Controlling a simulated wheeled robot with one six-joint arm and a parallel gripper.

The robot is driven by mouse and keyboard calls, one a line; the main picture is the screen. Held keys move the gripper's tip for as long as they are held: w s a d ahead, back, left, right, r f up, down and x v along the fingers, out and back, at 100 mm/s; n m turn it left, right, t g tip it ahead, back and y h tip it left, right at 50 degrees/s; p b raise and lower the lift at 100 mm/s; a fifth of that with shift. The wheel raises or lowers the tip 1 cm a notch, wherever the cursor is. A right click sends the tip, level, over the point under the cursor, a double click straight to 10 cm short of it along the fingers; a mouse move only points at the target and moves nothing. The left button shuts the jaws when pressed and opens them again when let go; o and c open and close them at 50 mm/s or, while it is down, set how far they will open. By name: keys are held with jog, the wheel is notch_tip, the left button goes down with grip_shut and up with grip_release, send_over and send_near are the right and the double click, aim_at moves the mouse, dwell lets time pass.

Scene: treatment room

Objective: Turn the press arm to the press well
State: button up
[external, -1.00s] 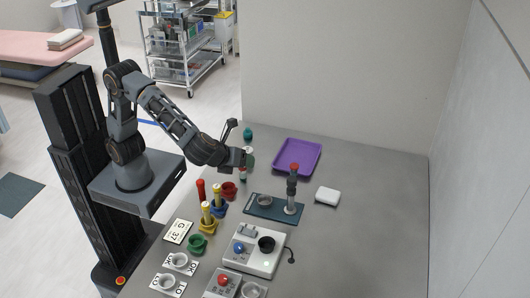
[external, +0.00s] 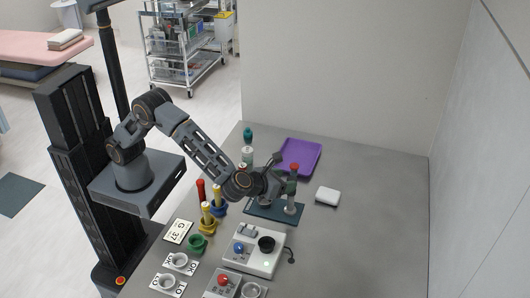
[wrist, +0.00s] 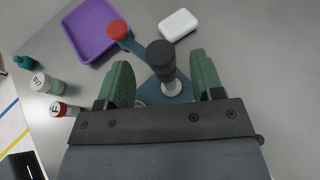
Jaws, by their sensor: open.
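The press stands on a teal base plate (external: 262,210). Its upright post has a dark grey top (wrist: 160,55) and a pale foot (wrist: 172,88). The press arm (wrist: 137,45) is a teal bar ending in a red knob (wrist: 118,30), also visible in the external view (external: 295,167). The bar points toward the purple tray side. The press well is mostly hidden behind my gripper; a bit of its rim may show beside the left finger. My gripper (wrist: 163,72) is open, its green fingers on either side of the post, contact not clear.
A purple tray (external: 311,150) and a white box (external: 327,196) lie behind the press. Labelled bottles (wrist: 40,82) stand to the left. A white device with a black cup (external: 267,244), coloured holders (external: 208,225) and ring stands (external: 180,260) are in front. The right of the table is clear.

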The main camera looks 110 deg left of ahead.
aim_at(292, 179)
jog(key=shift+x, duration=2)
jog(key=shift+c, duration=0.2)
grip_shut()
